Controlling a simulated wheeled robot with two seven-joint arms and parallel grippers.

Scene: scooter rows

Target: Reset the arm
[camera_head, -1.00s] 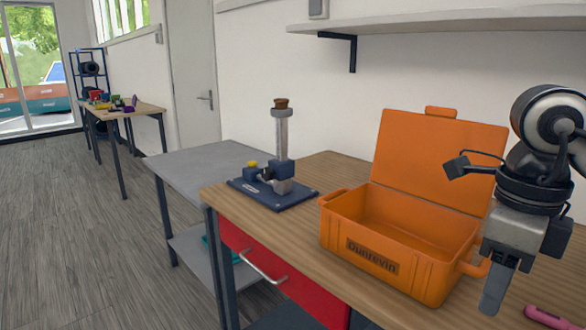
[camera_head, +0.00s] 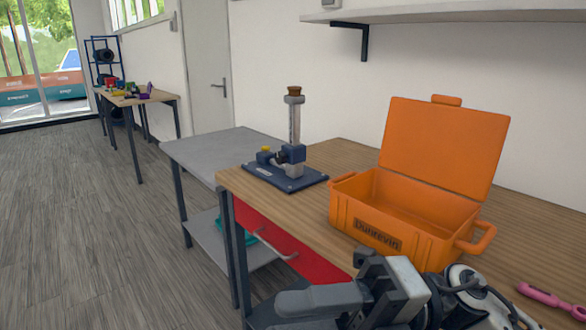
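My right arm comes in at the bottom right, and its gripper (camera_head: 300,301) points left, low in front of the workbench. Its grey fingers overlap in this view, so I cannot tell whether they are open or shut. No held object shows. My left gripper is not in view.
An open, empty-looking orange case (camera_head: 365,214) stands on the wooden workbench (camera_head: 316,205). A blue-based device (camera_head: 285,178) with a post stands to its left, and a pink tool (camera_head: 548,296) lies at right. A grey side table (camera_head: 215,152) adjoins; the floor at left is clear.

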